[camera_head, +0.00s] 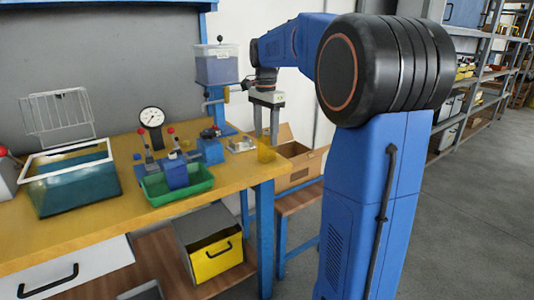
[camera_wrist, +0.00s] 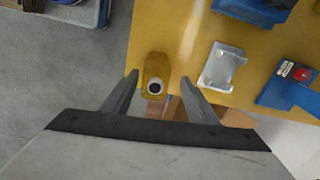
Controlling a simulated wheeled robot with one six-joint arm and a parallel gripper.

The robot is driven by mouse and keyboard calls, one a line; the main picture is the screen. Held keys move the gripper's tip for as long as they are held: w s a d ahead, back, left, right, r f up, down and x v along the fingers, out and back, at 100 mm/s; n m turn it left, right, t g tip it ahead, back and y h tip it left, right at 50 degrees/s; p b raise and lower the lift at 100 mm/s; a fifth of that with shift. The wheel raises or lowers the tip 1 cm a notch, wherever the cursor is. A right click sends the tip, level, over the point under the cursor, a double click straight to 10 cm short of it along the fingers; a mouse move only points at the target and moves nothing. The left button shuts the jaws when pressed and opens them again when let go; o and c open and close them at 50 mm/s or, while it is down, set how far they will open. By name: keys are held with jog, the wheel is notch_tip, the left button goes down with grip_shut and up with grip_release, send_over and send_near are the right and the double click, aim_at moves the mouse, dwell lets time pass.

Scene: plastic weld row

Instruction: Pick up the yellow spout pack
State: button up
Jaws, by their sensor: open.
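The yellow spout pack (camera_head: 266,153) stands near the right end of the yellow-topped bench (camera_head: 222,178). In the wrist view the pack (camera_wrist: 156,70) shows from above, with a dark round spout ringed in white. My gripper (camera_head: 267,138) points down at the bench's right end. In the wrist view my gripper (camera_wrist: 158,78) is open, with one finger on each side of the pack. A gap shows between each finger and the pack. The height of the fingertips against the pack is hard to tell.
A clear tray (camera_wrist: 222,66) and a blue device with a red button (camera_wrist: 290,85) lie beside the pack. A green tray (camera_head: 177,194) with blue fixtures and a dial gauge (camera_head: 152,118) stand further left. A cardboard box (camera_head: 300,165) is beyond the bench end.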

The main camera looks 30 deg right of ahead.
aim_at(267, 149)
jog(key=shift+s+f, duration=0.2)
jog(key=shift+f, duration=1.25)
jog(key=shift+s+f, duration=0.15)
jog(key=shift+f, duration=1.3)
jog(key=c, duration=1.1)
